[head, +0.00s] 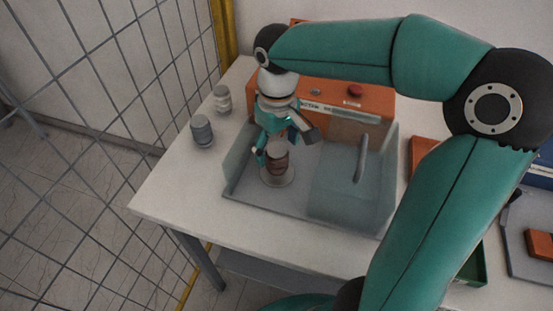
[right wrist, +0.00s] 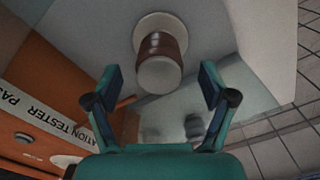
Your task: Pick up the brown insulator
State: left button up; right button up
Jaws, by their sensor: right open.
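The brown insulator (head: 277,158) stands upright on a pale round base (head: 278,176) inside the orange tester's tray. It has a brown body with a pale top. In the right wrist view the brown insulator (right wrist: 160,62) is ahead of the fingers, near the middle of the gap between them. My right gripper (head: 284,147) is at the insulator's top in the head view. In the right wrist view the right gripper (right wrist: 161,88) is open, with one finger on each side of the gap and nothing held. My left gripper is not in view.
The orange tester (head: 348,97) stands behind, with a red button and clear side panels. A clear cover with a handle (head: 361,158) is to the right. Two grey insulators (head: 202,131) (head: 222,99) stand left on the white table (head: 165,190). A wire fence (head: 95,110) is further left.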

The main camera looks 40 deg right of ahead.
aim_at(277, 161)
jog(key=shift+w+f, duration=0.1)
jog(key=shift+f, duration=2.6)
jog(key=shift+c, duration=0.4)
jog(key=c, duration=1.5)
jog(key=shift+r, duration=0.15)
